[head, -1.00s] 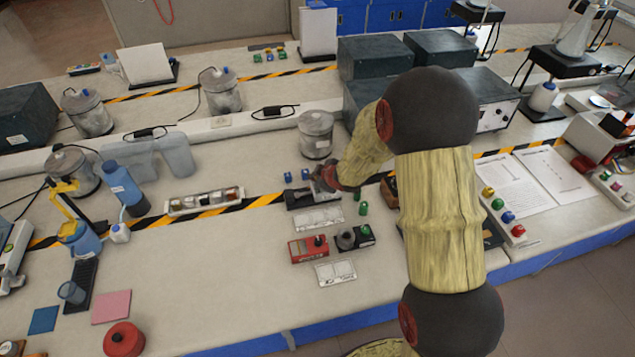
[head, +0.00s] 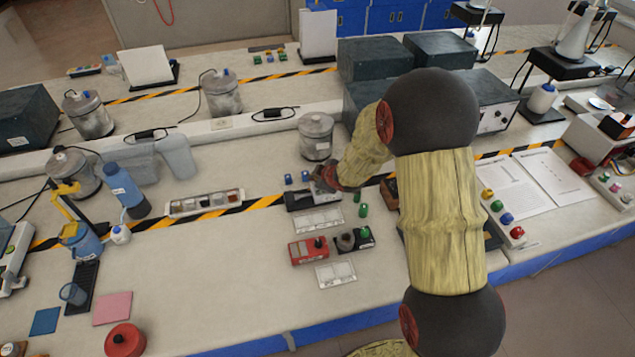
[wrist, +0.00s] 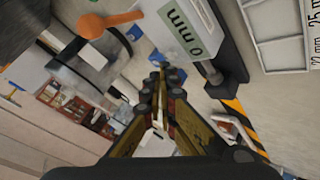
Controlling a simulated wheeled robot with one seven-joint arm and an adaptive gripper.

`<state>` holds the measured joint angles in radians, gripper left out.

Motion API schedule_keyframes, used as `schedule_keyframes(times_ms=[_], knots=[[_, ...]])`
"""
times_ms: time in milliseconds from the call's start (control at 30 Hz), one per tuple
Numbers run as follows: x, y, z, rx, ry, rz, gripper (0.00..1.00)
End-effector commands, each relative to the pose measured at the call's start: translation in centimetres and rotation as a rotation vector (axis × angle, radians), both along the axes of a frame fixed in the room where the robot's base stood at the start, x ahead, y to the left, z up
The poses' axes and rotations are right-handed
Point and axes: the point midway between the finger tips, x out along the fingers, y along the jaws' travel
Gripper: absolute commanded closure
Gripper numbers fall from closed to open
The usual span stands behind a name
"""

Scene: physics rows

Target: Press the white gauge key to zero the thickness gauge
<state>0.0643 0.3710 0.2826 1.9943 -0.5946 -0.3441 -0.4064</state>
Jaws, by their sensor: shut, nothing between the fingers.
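The thickness gauge (head: 298,200) is a small dark-based unit on the bench, left of my gripper in the head view. In the wrist view its pale body carries a greenish display (wrist: 186,30) that appears to read "0 mm", seen turned over. My gripper (wrist: 162,75) is shut and empty, its fingertips beside or over the gauge body, below the display in the picture. In the head view my gripper (head: 326,180) is at the gauge's right end, partly hidden by my wrist. I cannot make out the white key; the fingers may cover it. Contact cannot be told.
Two blue blocks (head: 305,176) lie behind the gauge and green pieces (head: 363,210) to its right. A red box (head: 308,250) and white printed cards (head: 318,221) lie in front. A metal canister (head: 316,136) stands behind.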

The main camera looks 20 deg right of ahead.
Motion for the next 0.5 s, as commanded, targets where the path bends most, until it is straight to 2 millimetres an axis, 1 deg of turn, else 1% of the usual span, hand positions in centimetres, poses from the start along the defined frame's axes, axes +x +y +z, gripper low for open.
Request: schedule_keyframes(times_ms=[67, 367, 500], knots=[[0.01, 0.0, 0.43, 0.0, 0.0, 0.0, 1.0], [0.0, 0.0, 0.34, 0.0, 0.0, 0.0, 1.0], [0.0, 0.0, 0.92, 0.0, 0.0, 0.0, 1.0]])
